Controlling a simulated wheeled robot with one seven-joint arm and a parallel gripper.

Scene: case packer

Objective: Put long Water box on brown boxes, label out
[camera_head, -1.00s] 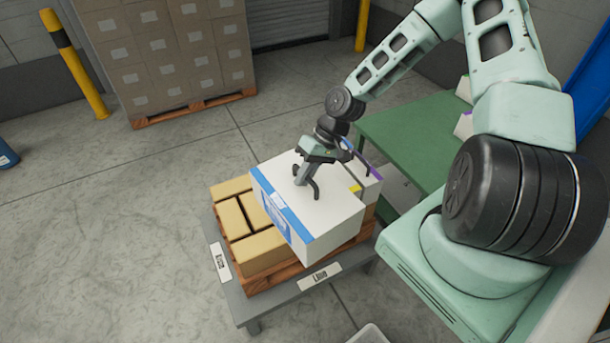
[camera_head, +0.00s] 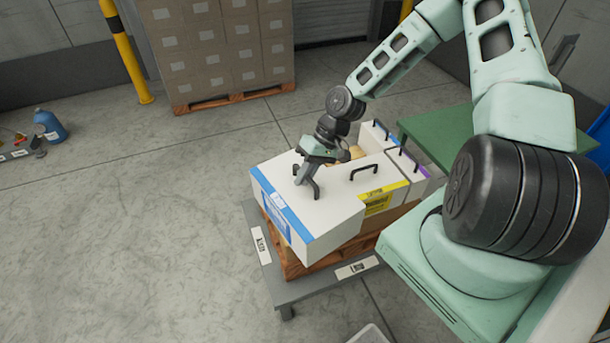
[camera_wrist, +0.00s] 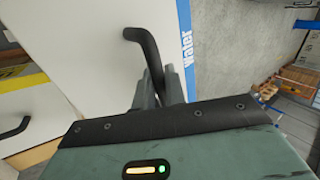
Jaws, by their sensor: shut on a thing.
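The long white Water box (camera_head: 325,215) has a blue stripe along its left edge and a blue label on its left-facing side. My gripper (camera_head: 307,184) is shut on its black top handle. In the wrist view the gripper (camera_wrist: 160,85) grips the handle (camera_wrist: 145,50), beside the blue strip reading "water" (camera_wrist: 187,50). The box is over the left part of the loaded wooden pallet (camera_head: 290,258) and hides the brown boxes below it. Brown box (camera_head: 390,217) shows under the yellow-striped box. I cannot tell whether the Water box touches what is below.
A white box with a yellow stripe (camera_head: 372,172) stands close right of the Water box, with purple- and blue-striped boxes behind. The pallet rests on a grey labelled stand (camera_head: 330,280). A green table (camera_head: 435,135) is behind right. Open floor lies left.

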